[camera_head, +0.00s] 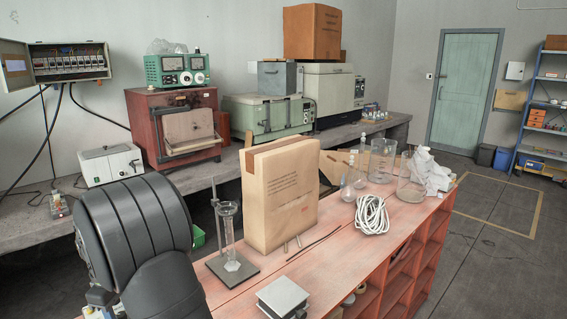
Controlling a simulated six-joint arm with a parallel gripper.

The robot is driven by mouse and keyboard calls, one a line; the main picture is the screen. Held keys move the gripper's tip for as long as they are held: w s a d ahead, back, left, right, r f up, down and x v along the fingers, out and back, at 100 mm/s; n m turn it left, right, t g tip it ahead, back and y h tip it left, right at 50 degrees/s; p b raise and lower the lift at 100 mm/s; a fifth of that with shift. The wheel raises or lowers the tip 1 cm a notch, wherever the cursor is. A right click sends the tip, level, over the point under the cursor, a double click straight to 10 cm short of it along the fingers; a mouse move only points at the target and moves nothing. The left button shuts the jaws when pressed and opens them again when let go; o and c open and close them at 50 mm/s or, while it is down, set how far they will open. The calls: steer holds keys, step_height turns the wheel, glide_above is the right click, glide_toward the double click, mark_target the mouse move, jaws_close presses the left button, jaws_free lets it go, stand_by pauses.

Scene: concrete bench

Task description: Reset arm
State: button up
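My arm's dark, rounded link fills the lower left of the head view. My gripper does not show in this view, so its state is hidden. No object is named in the task.
A red-topped bench (333,272) holds a brown paper package (282,195), a stand with a glass cylinder (229,235), a small metal box (283,297), coiled white cable (372,215) and glassware (382,160). A concrete bench (40,236) with instruments runs along the wall.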

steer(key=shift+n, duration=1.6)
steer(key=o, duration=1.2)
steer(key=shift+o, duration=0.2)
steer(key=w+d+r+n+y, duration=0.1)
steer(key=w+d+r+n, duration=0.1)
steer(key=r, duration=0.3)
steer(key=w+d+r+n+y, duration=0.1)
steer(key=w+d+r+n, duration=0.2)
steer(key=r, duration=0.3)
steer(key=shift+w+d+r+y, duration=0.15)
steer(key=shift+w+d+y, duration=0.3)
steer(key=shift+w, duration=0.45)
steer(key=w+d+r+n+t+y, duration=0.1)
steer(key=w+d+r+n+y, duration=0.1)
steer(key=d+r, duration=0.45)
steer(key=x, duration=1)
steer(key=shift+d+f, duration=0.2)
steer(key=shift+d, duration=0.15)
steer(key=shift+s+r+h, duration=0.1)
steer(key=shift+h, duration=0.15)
